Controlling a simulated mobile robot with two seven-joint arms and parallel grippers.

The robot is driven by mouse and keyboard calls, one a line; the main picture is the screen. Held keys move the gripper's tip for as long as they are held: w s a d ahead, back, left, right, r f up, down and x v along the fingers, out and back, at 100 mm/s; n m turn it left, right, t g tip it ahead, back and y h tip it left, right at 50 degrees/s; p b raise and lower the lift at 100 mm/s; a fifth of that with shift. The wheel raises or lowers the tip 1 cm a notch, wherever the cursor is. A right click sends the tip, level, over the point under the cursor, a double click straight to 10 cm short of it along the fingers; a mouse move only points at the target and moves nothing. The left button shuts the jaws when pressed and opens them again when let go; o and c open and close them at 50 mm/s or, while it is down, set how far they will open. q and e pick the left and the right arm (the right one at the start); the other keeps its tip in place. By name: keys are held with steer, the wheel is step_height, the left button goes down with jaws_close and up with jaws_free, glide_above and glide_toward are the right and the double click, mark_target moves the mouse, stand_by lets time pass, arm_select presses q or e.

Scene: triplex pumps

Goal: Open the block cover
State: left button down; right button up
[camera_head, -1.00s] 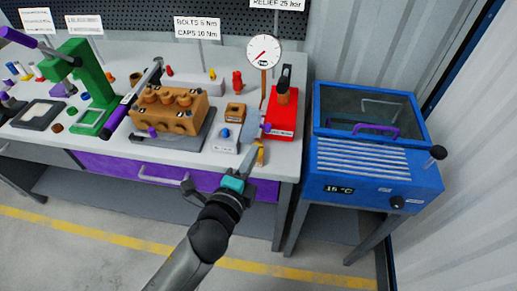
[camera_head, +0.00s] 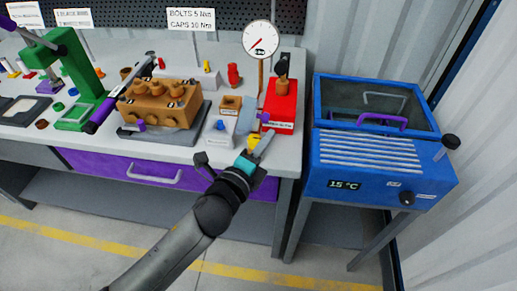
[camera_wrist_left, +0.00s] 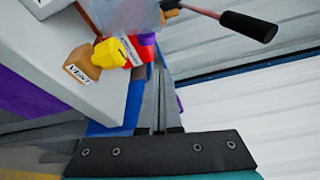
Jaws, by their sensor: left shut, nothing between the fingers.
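A brass-coloured block (camera_head: 158,100) with raised round caps sits on a grey plate on the bench, left of my left gripper. A pale panel (camera_head: 246,121) stands near the gauge post; I cannot tell whether it is the block cover. A blue cabinet (camera_head: 370,165) at the right has a glazed lid with a purple handle (camera_head: 382,121); the lid looks closed. My left gripper (camera_head: 266,143) is shut and empty at the bench's front edge, near a yellow-topped part (camera_head: 253,141). Its closed fingers show in the left wrist view (camera_wrist_left: 157,100). My right gripper is out of view.
A red unit (camera_head: 279,105) with a black lever stands at the bench's right end, beside a gauge (camera_head: 260,38) on a post. A block marked VENT (camera_wrist_left: 82,68) is near the bench edge. A narrow gap separates bench and cabinet.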

mark_target(246, 118)
arm_select(q)
steer(key=shift+w+a+r, duration=0.1)
steer(key=shift+w+a, duration=0.25)
steer(key=shift+w, duration=0.3)
steer(key=shift+w+a+r, duration=0.1)
steer(key=shift+w+a, duration=0.3)
steer(key=shift+w, duration=0.3)
steer(key=shift+w+a+r, duration=0.1)
steer(key=shift+w+a, duration=0.25)
steer(key=shift+w, duration=0.3)
steer(key=shift+a, duration=0.1)
steer(key=a+r+n, duration=0.1)
steer(key=n, duration=0.1)
steer(key=a+r+n+t, duration=0.1)
steer(key=n, duration=0.1)
steer(key=shift+a+h, duration=0.25)
steer(key=shift+h, duration=0.15)
steer(key=shift+w+d, duration=0.1)
